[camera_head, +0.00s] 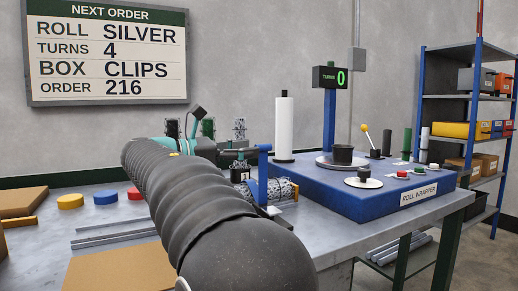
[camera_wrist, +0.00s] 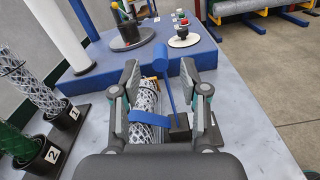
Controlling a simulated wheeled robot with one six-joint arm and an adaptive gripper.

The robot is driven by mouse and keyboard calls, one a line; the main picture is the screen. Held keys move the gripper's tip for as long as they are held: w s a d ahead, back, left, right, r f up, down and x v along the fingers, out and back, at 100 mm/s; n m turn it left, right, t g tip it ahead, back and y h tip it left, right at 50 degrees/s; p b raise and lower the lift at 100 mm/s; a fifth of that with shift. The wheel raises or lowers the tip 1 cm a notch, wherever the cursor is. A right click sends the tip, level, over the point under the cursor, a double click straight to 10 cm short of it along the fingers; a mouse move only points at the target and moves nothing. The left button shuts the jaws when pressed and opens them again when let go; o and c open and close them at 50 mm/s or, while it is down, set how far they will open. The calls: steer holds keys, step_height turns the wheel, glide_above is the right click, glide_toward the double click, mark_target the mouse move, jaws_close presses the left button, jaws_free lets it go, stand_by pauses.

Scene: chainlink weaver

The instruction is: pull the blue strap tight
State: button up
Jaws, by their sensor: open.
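The blue strap (camera_wrist: 150,117) lies across a silver mesh roll (camera_wrist: 145,97) in the wrist view. The roll lies on the grey bench and also shows in the head view (camera_head: 284,190), beside a blue upright part (camera_head: 263,165). My gripper (camera_wrist: 161,68) is open, its fingers on either side of the roll and strap in the picture. A blue lever-like part (camera_wrist: 160,62) stands between the fingers, right of the roll. A dark block (camera_wrist: 180,128) sits at the strap's right end. I cannot tell whether a finger touches anything. My arm hides part of the bench in the head view.
The blue roll wrapper (camera_head: 400,197) with a black turntable cup and buttons stands beyond the roll. Upright mesh rolls stand in numbered black pots (camera_wrist: 50,150) at left. A white column (camera_head: 284,128) rises behind. An order sign (camera_head: 107,53) hangs on the wall.

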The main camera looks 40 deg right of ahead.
steer(key=v, duration=0.7)
stand_by(0.4)
